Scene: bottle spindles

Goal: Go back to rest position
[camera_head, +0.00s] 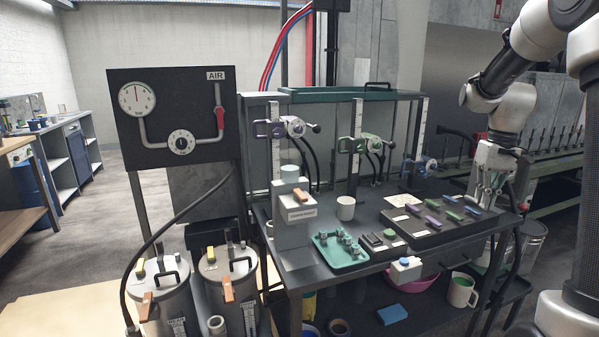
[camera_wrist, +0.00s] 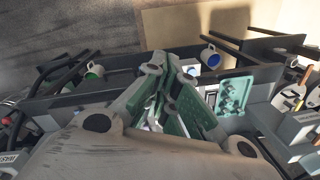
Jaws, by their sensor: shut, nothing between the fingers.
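My gripper (camera_head: 487,203) hangs fingers down at the right end of the workbench (camera_head: 290,262), beside the dark tray of coloured pieces. In the wrist view my gripper (camera_wrist: 165,75) shows its green-padded fingers brought together, with nothing seen between them. My arm comes in from the upper right of the head view. Whether the fingertips touch the bench or tray edge is hard to tell.
The dark tray (camera_head: 425,238) holds several coloured pieces. A green tray (camera_head: 325,260) with metal fittings and a white mug (camera_head: 345,208) stand left of it. Upright spindle stands rise behind. A black AIR panel (camera_head: 165,90) and two canisters (camera_head: 230,275) are at left. A white mug (camera_head: 461,290) sits lower right.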

